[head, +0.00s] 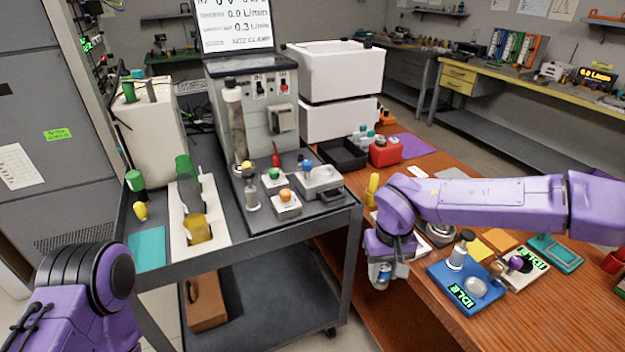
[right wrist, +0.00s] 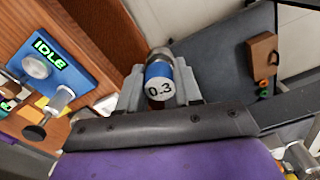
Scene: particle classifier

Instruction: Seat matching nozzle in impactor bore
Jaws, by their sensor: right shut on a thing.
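My right gripper (head: 384,277) hangs past the left edge of the wooden bench, over the gap beside the cart. In the right wrist view its two grey fingers are shut on a nozzle (right wrist: 158,84). The nozzle has a metal body, a blue band and a pale end face marked 0.3. In the head view only a small blue part of the nozzle shows between the fingers. My left arm shows at the lower left, but its gripper is out of view. I cannot clearly make out the impactor bore in either view.
The dark cart (head: 270,246) carries a grey instrument (head: 240,110), small blocks with green, orange (head: 286,196) and blue knobs, and a white tray (head: 215,240). The bench holds a blue IDLE device (head: 440,283) and a red case (head: 385,151). A brown block (head: 206,302) sits on the lower shelf.

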